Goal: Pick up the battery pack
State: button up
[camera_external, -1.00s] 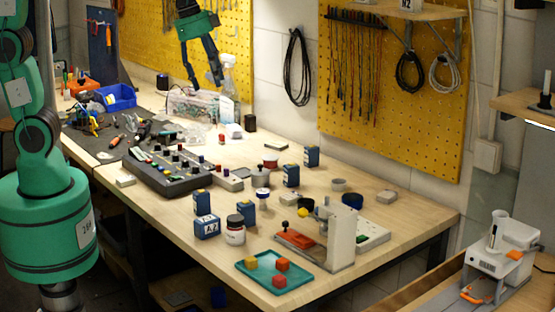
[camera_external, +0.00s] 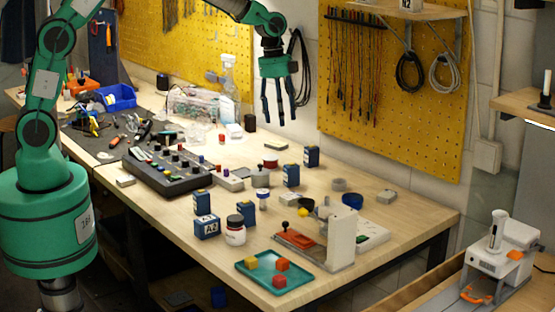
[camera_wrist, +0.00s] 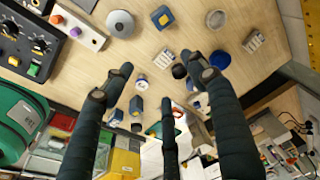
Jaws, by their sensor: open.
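Several blue boxes with pale labels stand on the bench; I cannot tell for sure which is the battery pack. The widest one, with large letters on its label (camera_external: 207,227), is near the front edge, beside a white jar. Narrower ones stand behind it (camera_external: 201,203), beside it (camera_external: 246,212), and farther back (camera_external: 291,175) (camera_external: 311,156). My gripper (camera_external: 279,113) hangs fingers down above the back of the bench, open and empty, well clear of the boxes. In the wrist view its spread dark fingers (camera_wrist: 160,85) frame the bench, with a blue box (camera_wrist: 162,17) beyond them.
A dark-lidded jar (camera_external: 235,231), a teal tray (camera_external: 260,286) with coloured cubes, and a white fixture (camera_external: 341,236) stand toward the front. A black control panel (camera_external: 175,172) lies left. A yellow pegboard (camera_external: 390,95) rises behind. Some bare wood shows front left.

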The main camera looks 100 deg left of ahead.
jog(key=m, duration=0.1)
send_near(291, 165)
jog(key=a, duration=0.2)
jog(key=shift+d+r+h, duration=0.2)
jog(key=shift+r+h, duration=0.1)
jog(key=shift+r, duration=0.1)
jog(key=f, duration=0.5)
jog(key=d+f, duration=0.1)
jog(key=f, duration=0.1)
jog(key=shift+w+f, duration=0.3)
jog(key=shift+f, duration=0.45)
jog(key=shift+f, duration=0.1)
jog(key=shift+w+d+f+b, duration=0.1)
jog(key=shift+w+f+b, duration=0.05)
jog(key=shift+f, duration=1.1)
jog(key=shift+w+d+f+b, duration=0.1)
jog(key=shift+d+f+b, duration=0.05)
jog(key=shift+f, duration=1.1)
jog(key=c, duration=1.4)
